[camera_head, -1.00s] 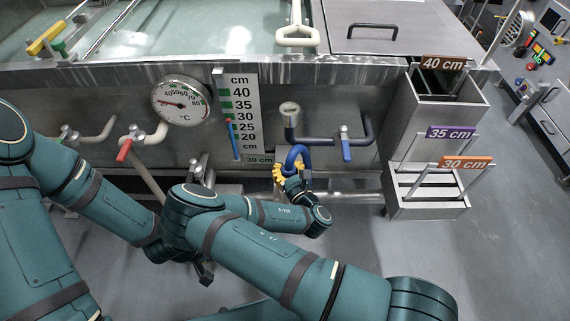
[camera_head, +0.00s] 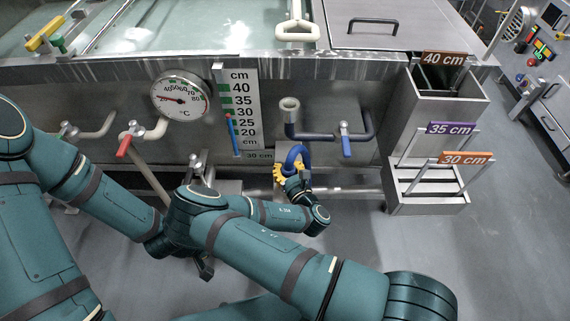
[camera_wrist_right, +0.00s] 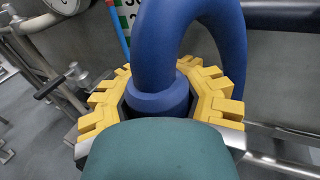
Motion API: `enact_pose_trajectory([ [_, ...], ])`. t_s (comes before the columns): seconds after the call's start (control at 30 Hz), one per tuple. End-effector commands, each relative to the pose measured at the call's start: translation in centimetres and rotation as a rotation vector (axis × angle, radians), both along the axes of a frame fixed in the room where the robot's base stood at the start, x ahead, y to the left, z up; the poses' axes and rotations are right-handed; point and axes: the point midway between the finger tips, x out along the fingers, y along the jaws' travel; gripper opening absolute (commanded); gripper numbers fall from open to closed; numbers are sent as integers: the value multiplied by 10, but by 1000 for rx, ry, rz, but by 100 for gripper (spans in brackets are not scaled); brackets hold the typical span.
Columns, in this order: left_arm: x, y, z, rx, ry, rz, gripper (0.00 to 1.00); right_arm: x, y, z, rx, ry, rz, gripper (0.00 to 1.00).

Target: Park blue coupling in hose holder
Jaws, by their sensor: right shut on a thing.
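The blue coupling (camera_wrist_right: 158,96) shows in the right wrist view as a blue collar on a bent blue hose, with a yellow toothed ring around it. My right gripper (camera_head: 293,183) is shut on it; metal finger parts show on both sides of the ring in the wrist view. In the head view the blue hose (camera_head: 294,154) arches up just above the gripper, in front of the tank wall. I cannot make out which part is the hose holder. My left gripper (camera_head: 206,269) hangs low, partly hidden by my right arm; its jaws are unclear.
An open pipe end (camera_head: 289,104) on the tank front stands above the hose, beside a blue-handled valve (camera_head: 345,146). The level scale (camera_head: 239,107) and thermometer (camera_head: 180,97) are left. A stepped metal box (camera_head: 432,190) with height signs is right. A low rail runs behind the gripper.

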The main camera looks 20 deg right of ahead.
Motion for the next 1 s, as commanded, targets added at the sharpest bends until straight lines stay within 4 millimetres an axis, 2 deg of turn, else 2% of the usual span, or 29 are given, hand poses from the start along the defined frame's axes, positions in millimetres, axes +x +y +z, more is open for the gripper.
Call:
enact_pose_trajectory([
  [0.83,0,0,0,0,0,0,53,0,0,-19,0,0,0,0],
  [0.87,0,0,0,0,0,0,53,0,0,-18,0,-1,0,26],
  [0.9,0,0,0,0,0,0,53,0,0,-18,0,0,0,40],
  [0.97,0,0,0,0,0,0,53,0,0,-18,0,0,0,62],
  [1.0,0,0,0,0,0,0,53,0,0,-18,0,0,0,62],
])
